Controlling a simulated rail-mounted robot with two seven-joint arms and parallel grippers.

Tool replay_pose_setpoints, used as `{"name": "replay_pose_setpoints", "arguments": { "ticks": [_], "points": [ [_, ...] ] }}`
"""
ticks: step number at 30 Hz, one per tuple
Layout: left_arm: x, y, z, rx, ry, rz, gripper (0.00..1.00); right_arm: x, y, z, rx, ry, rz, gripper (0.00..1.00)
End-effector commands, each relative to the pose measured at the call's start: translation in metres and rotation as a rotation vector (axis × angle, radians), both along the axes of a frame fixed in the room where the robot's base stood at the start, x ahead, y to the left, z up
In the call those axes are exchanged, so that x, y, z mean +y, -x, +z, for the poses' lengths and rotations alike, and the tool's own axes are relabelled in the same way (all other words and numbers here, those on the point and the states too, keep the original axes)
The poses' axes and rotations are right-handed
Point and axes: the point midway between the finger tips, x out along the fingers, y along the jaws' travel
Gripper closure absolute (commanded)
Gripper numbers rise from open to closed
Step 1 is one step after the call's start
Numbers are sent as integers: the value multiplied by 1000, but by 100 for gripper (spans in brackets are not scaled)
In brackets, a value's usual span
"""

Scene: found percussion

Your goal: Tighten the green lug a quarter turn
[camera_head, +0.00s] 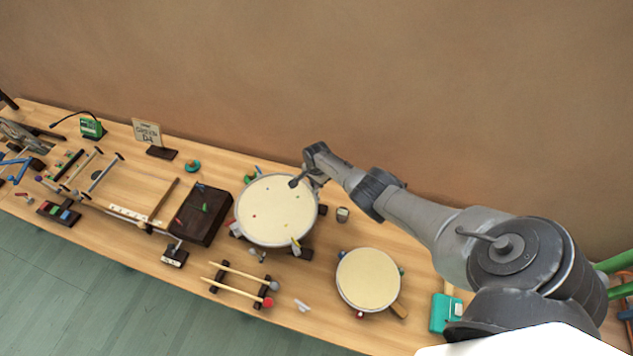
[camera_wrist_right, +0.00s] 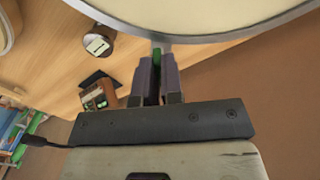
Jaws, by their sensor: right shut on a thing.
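The large drum (camera_head: 276,212) with a cream head and grey rim stands on the bench; its rim also crosses the top of the right wrist view (camera_wrist_right: 215,36). My right gripper (camera_head: 299,181) is at the drum's upper-right rim. In the right wrist view its two fingers (camera_wrist_right: 158,76) are shut on the green lug (camera_wrist_right: 157,56), just outside the rim. Most of the lug is hidden between the fingers, and I cannot make it out in the head view. The lug's turn angle cannot be read. My left gripper is not in view.
A smaller drum (camera_head: 367,279) stands to the right, and a small cup (camera_head: 342,214) is close to my right arm. A dark box (camera_head: 203,215) and mallets (camera_head: 238,284) lie left and in front. The brown wall (camera_head: 330,80) rises behind the bench.

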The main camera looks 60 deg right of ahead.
Motion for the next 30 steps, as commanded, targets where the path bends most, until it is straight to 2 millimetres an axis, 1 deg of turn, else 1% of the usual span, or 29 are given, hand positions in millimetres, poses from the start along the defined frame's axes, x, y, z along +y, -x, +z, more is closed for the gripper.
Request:
{"name": "replay_pose_setpoints", "arguments": {
  "ticks": [3, 9, 25, 26, 30],
  "points": [
    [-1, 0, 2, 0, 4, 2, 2, 0, -1, 1, 1, -1, -52, 100],
    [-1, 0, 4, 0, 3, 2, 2, 0, -1, 1, 0, 0, -103, 100],
    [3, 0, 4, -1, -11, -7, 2, -1, -1, 1, 0, 0, -122, 100],
    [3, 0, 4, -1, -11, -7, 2, -1, -1, 1, 0, 0, -122, 92],
    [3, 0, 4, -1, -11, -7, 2, -1, -1, 1, 0, 1, -122, 78]
  ]
}}
